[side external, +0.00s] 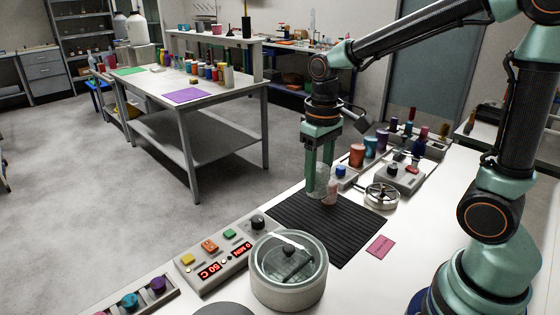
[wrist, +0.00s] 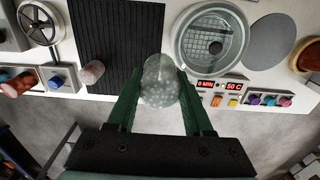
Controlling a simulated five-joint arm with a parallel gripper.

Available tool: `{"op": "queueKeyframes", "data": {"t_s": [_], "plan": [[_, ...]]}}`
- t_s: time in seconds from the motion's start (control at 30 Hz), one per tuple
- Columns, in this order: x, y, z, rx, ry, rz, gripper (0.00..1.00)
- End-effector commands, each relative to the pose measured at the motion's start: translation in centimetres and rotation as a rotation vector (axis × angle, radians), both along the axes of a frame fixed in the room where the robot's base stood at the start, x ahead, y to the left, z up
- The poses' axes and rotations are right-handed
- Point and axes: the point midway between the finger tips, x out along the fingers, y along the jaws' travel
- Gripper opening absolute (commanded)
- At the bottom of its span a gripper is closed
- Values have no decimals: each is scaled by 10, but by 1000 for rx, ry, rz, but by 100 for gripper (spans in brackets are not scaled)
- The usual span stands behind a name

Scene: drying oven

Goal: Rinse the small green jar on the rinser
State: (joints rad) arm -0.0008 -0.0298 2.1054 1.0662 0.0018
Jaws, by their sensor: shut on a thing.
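My gripper (side external: 320,192) points down over the far edge of the black ribbed mat. In the wrist view my gripper (wrist: 160,98) is shut on a clear, pale greenish jar (wrist: 160,78) with light speckles. In the side view this jar (side external: 317,182) is between the fingertips and partly hidden by them. Whether it touches the surface below is unclear. The round metal spoked fitting (side external: 381,196), which looks like the rinser, is to the right of my gripper; it is at top left in the wrist view (wrist: 38,25).
A pinkish jar (side external: 331,192) stands close beside the held jar, on the black ribbed mat (side external: 320,228). A round lidded chamber (side external: 289,280) and a control panel (side external: 222,257) are at the front. A pink card (side external: 380,246) lies at right. Coloured containers (side external: 357,155) stand behind.

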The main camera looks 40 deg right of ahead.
Motion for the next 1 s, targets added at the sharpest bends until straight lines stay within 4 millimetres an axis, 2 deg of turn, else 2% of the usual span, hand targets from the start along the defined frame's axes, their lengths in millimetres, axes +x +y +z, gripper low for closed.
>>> {"op": "queueKeyframes", "data": {"t_s": [0.17,0.27,0.37,0.53,0.7,0.8,0.9,1.0], "plan": [[2,-5,-1,0,0,-11,0],[7,-22,-5,0,2,-45,0],[14,-53,-12,0,4,-107,0],[20,-126,-30,1,4,-241,0],[9,-198,-50,2,4,-365,0],[-1,-233,-60,1,3,-425,0],[-13,-260,-69,2,3,-472,0],[-21,-278,-74,1,1,-502,0]]}}
